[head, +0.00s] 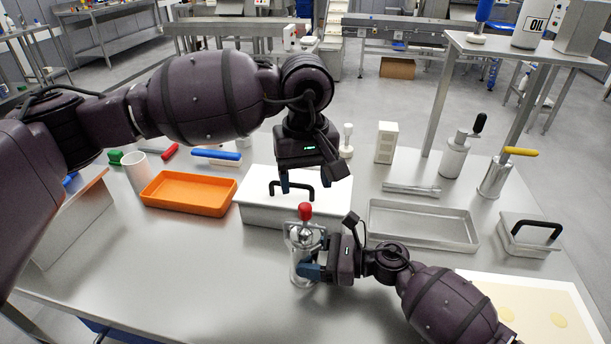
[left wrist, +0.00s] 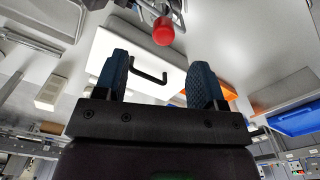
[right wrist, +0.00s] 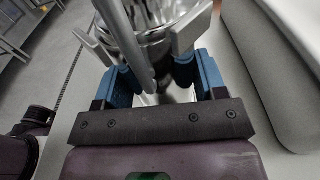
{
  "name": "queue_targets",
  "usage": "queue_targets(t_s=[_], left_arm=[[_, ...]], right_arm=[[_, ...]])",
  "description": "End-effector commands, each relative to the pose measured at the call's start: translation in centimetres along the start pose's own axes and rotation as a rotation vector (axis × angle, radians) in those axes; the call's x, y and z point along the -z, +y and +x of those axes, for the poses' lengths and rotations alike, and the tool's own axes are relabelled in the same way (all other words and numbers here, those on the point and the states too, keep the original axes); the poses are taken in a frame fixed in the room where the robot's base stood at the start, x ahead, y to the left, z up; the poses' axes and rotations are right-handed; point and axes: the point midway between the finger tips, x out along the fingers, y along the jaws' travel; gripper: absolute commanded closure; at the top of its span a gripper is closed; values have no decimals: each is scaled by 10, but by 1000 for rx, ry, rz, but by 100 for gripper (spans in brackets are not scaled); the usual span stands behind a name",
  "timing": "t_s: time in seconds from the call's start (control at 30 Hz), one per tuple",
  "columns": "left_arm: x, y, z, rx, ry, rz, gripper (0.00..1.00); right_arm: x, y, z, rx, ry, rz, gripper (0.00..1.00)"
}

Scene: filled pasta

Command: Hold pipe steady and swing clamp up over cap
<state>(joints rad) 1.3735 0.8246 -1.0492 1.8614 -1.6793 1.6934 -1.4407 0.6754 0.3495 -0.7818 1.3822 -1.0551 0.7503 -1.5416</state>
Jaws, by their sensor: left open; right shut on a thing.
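The metal pipe (head: 299,266) stands upright on the steel table. Its silvery cap (head: 307,235) is on top. The clamp's red knob (head: 305,211) stands just above the cap in the head view; it also shows in the left wrist view (left wrist: 163,31). My right gripper (head: 308,271) is shut on the pipe from the right. In the right wrist view its blue fingers (right wrist: 160,78) flank the pipe, and a metal clamp bar (right wrist: 126,42) crosses in front. My left gripper (head: 308,184) is open and empty, above and behind the red knob. Whether the clamp is seated on the cap, I cannot tell.
A white box (head: 258,212) with a black handle stands behind the pipe. An orange tray (head: 187,208) lies to its left, a metal tray (head: 420,243) to the right. A white board (head: 561,297) is at front right. The table's front left is clear.

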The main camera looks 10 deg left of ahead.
Motion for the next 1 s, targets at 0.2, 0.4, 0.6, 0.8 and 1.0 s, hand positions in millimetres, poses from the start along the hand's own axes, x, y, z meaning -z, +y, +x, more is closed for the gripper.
queue_targets(t_s=[0.2, 0.4, 0.6, 0.8, 1.0], left_arm=[[0, 0, -1, 0, 1, 0, 36], [0, 0, 0, 0, 0, 0, 36], [0, 0, 0, 0, 0, 0, 36], [0, 0, 0, 0, 0, 0, 36], [0, 0, 0, 0, 0, 0, 36]], right_arm=[[-2, 0, 0, 0, -3, -2, 25], [-2, 0, 0, -1, -2, -2, 5], [-1, 0, 0, -1, -2, -1, 5], [-1, 0, -16, 0, 0, -2, 5], [0, -1, -54, 1, 1, -1, 5]])
